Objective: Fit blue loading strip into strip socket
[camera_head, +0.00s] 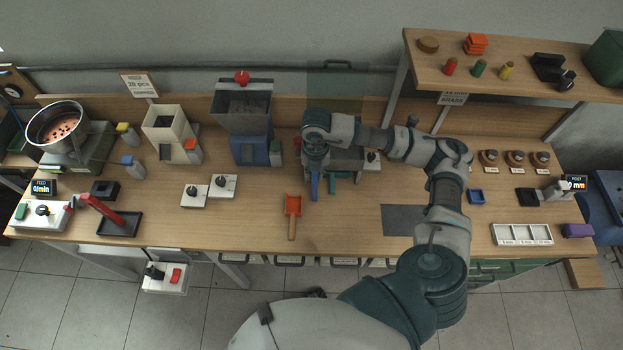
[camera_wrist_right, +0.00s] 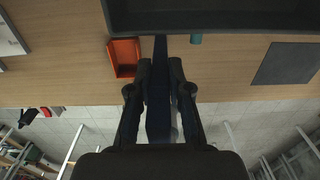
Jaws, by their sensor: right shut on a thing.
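In the right wrist view the strip (camera_wrist_right: 158,110) looks dark and runs between the two fingers (camera_wrist_right: 160,75). Its far end is at the edge of a wide dark body (camera_wrist_right: 215,17); I cannot tell whether they touch. The strip socket cannot be made out; the arm and gripper cover part of the machine. My left gripper is not in view.
An orange scoop (camera_head: 292,206) lies on the bench close in front of the strip. A teal part (camera_head: 331,184) sticks out right beside the strip. A blue-fronted hopper (camera_head: 243,125) stands to the left. A grey mat (camera_head: 402,220) lies flat to the right.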

